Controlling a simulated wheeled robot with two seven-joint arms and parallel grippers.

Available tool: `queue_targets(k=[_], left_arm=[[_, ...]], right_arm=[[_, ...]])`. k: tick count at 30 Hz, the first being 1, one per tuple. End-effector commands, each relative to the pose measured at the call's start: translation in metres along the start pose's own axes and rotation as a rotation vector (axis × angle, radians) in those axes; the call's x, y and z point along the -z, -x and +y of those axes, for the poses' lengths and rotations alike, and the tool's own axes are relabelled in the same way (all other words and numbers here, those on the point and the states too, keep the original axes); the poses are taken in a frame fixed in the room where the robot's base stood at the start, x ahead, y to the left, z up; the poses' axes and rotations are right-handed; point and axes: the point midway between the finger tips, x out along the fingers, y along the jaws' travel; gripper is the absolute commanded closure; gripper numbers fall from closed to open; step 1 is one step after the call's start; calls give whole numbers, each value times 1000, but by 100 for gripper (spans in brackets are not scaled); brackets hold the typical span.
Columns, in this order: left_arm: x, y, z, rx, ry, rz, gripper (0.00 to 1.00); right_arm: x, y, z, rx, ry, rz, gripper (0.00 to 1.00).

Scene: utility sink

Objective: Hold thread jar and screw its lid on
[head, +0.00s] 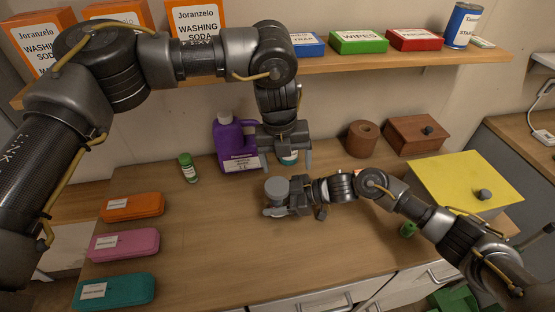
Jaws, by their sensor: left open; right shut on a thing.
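My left gripper (286,163) points down at the back of the worktop, its two fingers spread apart. My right gripper (275,209) reaches in from the right, low over the middle of the worktop. It is shut on a grey round piece (277,188) with a flat top, in front of the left gripper. Whether this piece is the lid or a capped jar is unclear.
A purple jug (231,143) stands close left of my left gripper, with a green-capped bottle (188,168) farther left. Orange (132,207), pink (124,245) and teal (115,291) cases line the left side. A yellow-topped box (455,180) stands right. The front middle worktop is clear.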

Motion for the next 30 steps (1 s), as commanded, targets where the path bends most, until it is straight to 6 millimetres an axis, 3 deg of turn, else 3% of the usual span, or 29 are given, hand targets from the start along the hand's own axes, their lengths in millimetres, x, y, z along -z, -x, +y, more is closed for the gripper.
queue_targets(k=[18,24,30], left_arm=[[-2,3,17,-91,1602,-92,19],[-2,4,20,-88,1957,-121,19],[-2,4,20,-81,2123,-131,19]], right_arm=[[0,0,0,0,0,0,100],[0,0,0,0,0,0,100],[0,0,0,0,0,0,100]])
